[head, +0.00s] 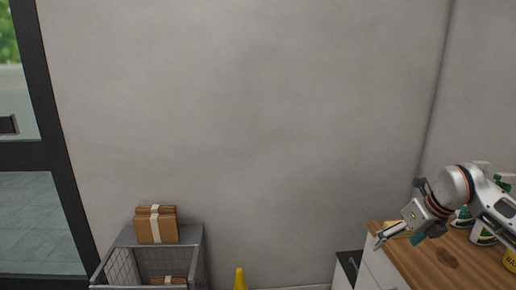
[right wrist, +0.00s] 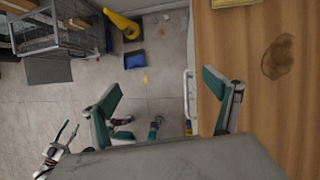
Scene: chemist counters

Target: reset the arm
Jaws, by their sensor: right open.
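My right arm reaches in from the right in the head view. Its gripper (head: 398,238) is beside the left edge of the wooden counter (head: 437,262). In the right wrist view the two teal-padded fingers of this gripper (right wrist: 165,88) stand wide apart with nothing between them. The floor shows between the fingers, and the right finger overlaps the counter's edge in the picture.
Bottles (head: 482,236) stand on the counter behind my right arm. A wire cart (head: 128,262) with a cardboard stack (head: 156,225) stands at lower left. A yellow cone (head: 240,279) and a blue bin (right wrist: 134,59) are on the floor. The wall area ahead is clear.

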